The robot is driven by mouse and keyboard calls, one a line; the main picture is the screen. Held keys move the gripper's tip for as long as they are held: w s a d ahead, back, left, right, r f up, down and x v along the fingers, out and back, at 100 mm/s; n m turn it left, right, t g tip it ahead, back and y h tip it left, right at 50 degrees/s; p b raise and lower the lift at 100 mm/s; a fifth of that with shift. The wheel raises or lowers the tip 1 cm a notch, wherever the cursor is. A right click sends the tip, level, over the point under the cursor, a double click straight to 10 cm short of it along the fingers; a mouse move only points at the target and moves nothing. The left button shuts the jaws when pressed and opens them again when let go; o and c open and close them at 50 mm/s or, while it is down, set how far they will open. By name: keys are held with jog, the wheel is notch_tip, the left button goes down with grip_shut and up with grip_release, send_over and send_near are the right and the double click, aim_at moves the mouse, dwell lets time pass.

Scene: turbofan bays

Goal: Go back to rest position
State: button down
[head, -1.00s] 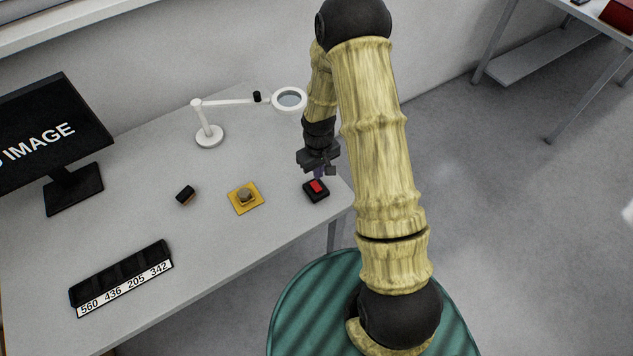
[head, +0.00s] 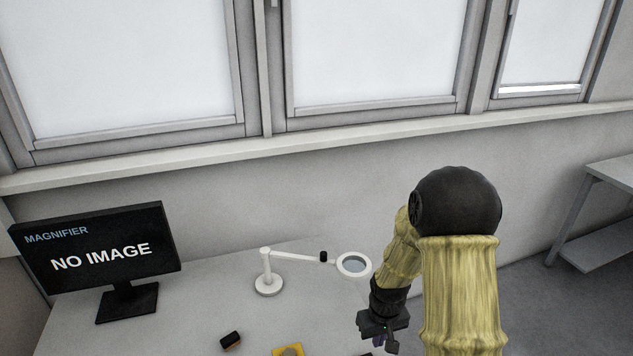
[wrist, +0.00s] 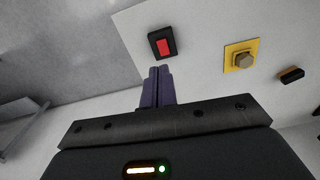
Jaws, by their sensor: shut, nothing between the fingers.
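My gripper (wrist: 158,88) is shut and empty in the wrist view, its two purple fingers together. It points toward a black box with a red rocker switch (wrist: 163,43) on the table and looks apart from it. In the head view my gripper (head: 379,340) is low, right of the magnifier lamp, with its fingertips partly hidden at the lower edge. My arm is bent, with the elbow raised at the right.
The grey table (head: 190,322) holds a monitor (head: 95,250) reading "NO IMAGE", a white magnifier lamp (head: 268,284), a small black block (head: 230,340) and a yellow plate with a knob (wrist: 241,56). A wall with windows stands behind. Another table (head: 610,180) is at the right.

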jog(key=s+r+m+t, duration=0.1)
jog(key=s+r+m, duration=0.1)
jog(key=s+r, duration=1)
jog(key=shift+r+m+t, duration=0.3)
jog(key=shift+r+t, duration=0.1)
jog(key=shift+r, duration=0.55)
jog(key=shift+s, duration=0.1)
